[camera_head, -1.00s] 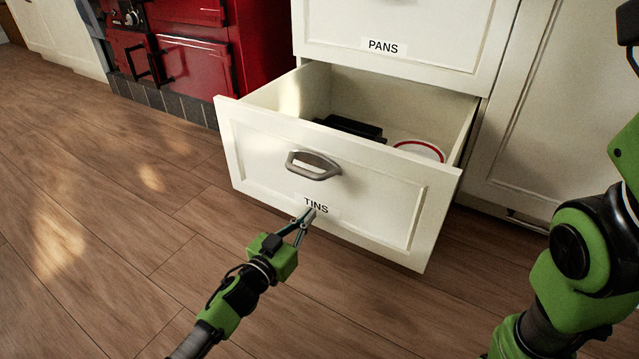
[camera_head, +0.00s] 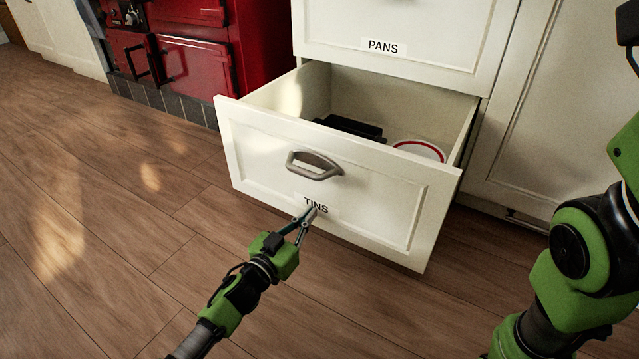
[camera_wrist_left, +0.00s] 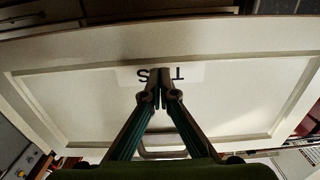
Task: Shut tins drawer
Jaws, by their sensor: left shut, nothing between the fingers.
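The tins drawer (camera_head: 385,200) is the lower cream drawer, labelled TINS, and it stands pulled well out of the cabinet. Its grey metal handle (camera_head: 314,166) is on the front, above the label. My left gripper (camera_head: 311,213) is shut and empty, with its fingertips at the TINS label. In the left wrist view the fingertips (camera_wrist_left: 160,75) cover the middle of the label on the drawer front (camera_wrist_left: 235,110). I cannot tell whether they touch the panel. My right gripper is out of view; only part of my right arm shows at the right.
Inside the drawer lie a dark tin (camera_head: 350,128) and a white round dish with a red rim (camera_head: 420,149). The PANS drawer (camera_head: 400,35) above is shut. A red range cooker (camera_head: 200,65) stands to the left. The wooden floor (camera_head: 100,200) is clear.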

